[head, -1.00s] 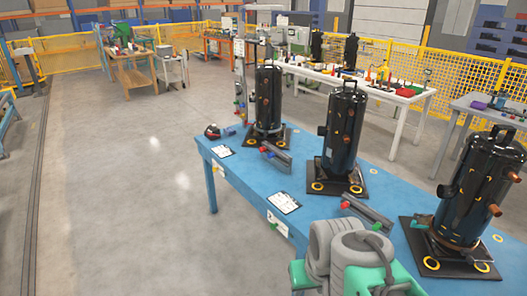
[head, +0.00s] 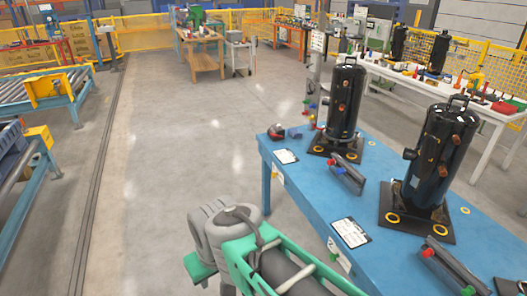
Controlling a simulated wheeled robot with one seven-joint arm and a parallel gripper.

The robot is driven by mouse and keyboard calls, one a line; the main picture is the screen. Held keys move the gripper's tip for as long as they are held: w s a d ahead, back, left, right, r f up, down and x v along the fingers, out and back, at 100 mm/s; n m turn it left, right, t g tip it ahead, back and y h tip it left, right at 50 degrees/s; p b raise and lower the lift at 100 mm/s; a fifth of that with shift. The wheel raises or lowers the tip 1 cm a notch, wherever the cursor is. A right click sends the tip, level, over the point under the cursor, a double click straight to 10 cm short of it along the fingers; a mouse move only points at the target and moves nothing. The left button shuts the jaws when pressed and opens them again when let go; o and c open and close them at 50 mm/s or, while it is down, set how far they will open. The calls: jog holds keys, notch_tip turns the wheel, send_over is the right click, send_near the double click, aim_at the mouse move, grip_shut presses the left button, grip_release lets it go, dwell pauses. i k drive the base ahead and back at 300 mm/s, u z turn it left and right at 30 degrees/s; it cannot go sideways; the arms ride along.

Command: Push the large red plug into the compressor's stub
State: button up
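Two black compressors stand upright on dark base plates on the blue table, a farther one (head: 345,102) and a nearer one (head: 438,158). Both have copper-coloured stubs on their sides. A dark grey holder (head: 455,268) at the lower right carries a small red piece (head: 427,252) and a green one. A second holder (head: 347,175) by the farther compressor carries red and blue pieces. I cannot tell which red piece is the large plug. My grey and green arm shows at the bottom centre. My gripper is not in view.
The blue table (head: 308,190) also bears two clipboards (head: 350,232) and a red-and-dark tool (head: 277,131). A white table (head: 490,112) stands behind it. A roller conveyor (head: 40,92) is at the left. The grey floor between is clear.

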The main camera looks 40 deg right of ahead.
aim_at(332, 162)
jog(key=u, duration=0.3)
jog(key=i, duration=1.5)
jog(key=z, duration=0.7)
jog(key=i, duration=1.35)
jog(key=z, duration=0.95)
